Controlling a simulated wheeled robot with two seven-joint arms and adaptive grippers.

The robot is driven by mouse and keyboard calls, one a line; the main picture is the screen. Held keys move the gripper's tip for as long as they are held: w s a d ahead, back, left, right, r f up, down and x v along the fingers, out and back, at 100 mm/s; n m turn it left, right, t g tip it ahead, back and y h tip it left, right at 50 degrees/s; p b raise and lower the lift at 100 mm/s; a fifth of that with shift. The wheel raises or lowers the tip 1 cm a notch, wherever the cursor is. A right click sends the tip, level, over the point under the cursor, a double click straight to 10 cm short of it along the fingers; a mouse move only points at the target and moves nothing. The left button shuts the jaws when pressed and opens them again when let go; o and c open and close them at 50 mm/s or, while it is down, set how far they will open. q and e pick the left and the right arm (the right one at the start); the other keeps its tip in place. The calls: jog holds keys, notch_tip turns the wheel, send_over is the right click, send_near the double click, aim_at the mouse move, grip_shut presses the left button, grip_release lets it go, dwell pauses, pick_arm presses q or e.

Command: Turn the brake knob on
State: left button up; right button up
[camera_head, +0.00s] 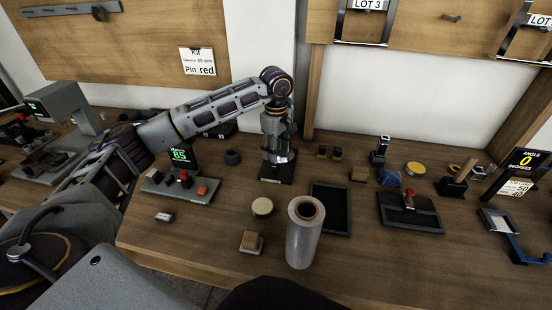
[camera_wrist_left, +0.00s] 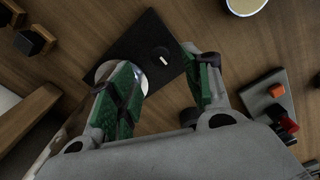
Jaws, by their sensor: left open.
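In the left wrist view, the brake knob (camera_wrist_left: 160,56) is a small round black knob with a white mark, set on a black plate (camera_wrist_left: 145,28). A shiny silver disc (camera_wrist_left: 138,84) sits on the same plate, partly behind one finger. My left gripper (camera_wrist_left: 162,66) is open, its two green-padded fingers apart, with the knob showing in the gap just ahead of the tips. In the head view, my left gripper (camera_head: 277,152) points down over the plate (camera_head: 272,175) and hides most of it and the knob. Whether a finger touches the knob cannot be told. My right gripper is not in view.
A stand with a green "85" display (camera_head: 180,155) and a red button is left of the plate. A black tray (camera_head: 330,208) and a clear-wrapped roll (camera_head: 304,235) stand to the right and front. A wooden wall post (camera_head: 312,95) rises close behind the gripper.

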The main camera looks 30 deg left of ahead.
pick_arm(q)
jog(key=shift+r, duration=2.75)
notch_tip(320, 180, up, 19)
jog(key=p, duration=1.9)
send_over(276, 167)
jog(key=shift+r+p, duration=1.15)
jog(key=shift+p, duration=0.05)
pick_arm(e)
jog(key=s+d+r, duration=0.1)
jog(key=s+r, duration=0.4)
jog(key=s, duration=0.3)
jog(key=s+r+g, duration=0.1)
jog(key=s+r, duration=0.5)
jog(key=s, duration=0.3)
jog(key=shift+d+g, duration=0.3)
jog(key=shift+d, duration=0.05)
pick_arm(q)
jog(key=shift+r+p, duration=0.35)
jog(key=shift+r, duration=0.05)
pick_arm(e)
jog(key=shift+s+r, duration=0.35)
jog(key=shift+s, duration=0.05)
pick_arm(q)
jog(key=shift+f, duration=0.1)
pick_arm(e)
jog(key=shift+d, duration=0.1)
